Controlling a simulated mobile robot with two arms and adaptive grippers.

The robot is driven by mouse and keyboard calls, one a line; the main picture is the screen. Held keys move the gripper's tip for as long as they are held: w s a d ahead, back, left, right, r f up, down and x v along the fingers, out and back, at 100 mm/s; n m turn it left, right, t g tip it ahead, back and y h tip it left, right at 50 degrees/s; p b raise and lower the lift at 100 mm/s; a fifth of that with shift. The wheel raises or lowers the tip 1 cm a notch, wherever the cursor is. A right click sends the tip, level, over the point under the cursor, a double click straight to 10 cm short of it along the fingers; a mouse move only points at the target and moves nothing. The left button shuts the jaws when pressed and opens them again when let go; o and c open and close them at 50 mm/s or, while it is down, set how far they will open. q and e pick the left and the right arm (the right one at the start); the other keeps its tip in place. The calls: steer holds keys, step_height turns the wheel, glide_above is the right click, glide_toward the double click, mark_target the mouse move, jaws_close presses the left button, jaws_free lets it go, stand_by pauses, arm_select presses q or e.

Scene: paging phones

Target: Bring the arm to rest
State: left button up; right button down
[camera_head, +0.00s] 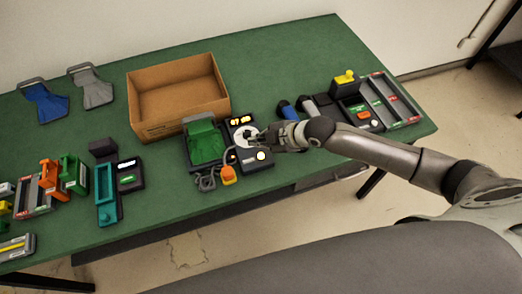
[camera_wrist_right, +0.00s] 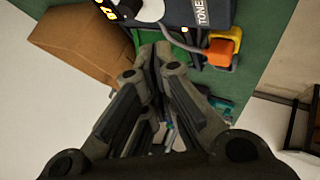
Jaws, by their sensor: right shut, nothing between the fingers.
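My right gripper (camera_head: 256,140) is over the dark phone base (camera_head: 257,165) near the middle of the green table in the head view. Its fingers are shut and hold nothing; in the right wrist view the fingers (camera_wrist_right: 150,55) come together just below the phone base marked TONE (camera_wrist_right: 205,12). The base has lit orange digits, a white round part partly behind the gripper, and a lit round button. Whether the fingertips touch the base I cannot tell. My right arm (camera_head: 385,155) reaches in from the right. My left gripper is not in view.
An open cardboard box (camera_head: 150,130) stands behind the phone. A green cradle (camera_head: 204,142) and an orange part (camera_head: 228,175) sit beside it. A yellow-topped device (camera_head: 345,78) and a rack (camera_head: 390,100) stand right; several coloured devices crowd the left. The table's front middle is clear.

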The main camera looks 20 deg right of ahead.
stand_by(0.5)
steer(key=s+a+m, duration=0.5)
steer(key=s+a, duration=0.1)
steer(key=s, duration=0.4)
steer(key=s+d+m+g+h, duration=0.3)
steer(key=s+d+m+h, duration=0.3)
steer(key=s+d+m, duration=0.65)
step_height(320, 180, down, 27)
steer(key=s+n+g+b, duration=0.1)
steer(key=s+n+b, duration=0.1)
steer(key=s+b, duration=0.15)
steer(key=s+d+f+b, duration=0.1)
steer(key=s+f+b, duration=0.1)
steer(key=s+f, duration=0.6)
steer(key=s+d+f+g+b, duration=0.1)
steer(key=s+f+b, duration=0.1)
steer(key=s+f, duration=0.6)
step_height(320, 180, down, 5)
steer(key=shift+s+d+f+g, duration=0.2)
steer(key=shift+s+d+g, duration=0.1)
steer(key=shift+d, duration=0.1)
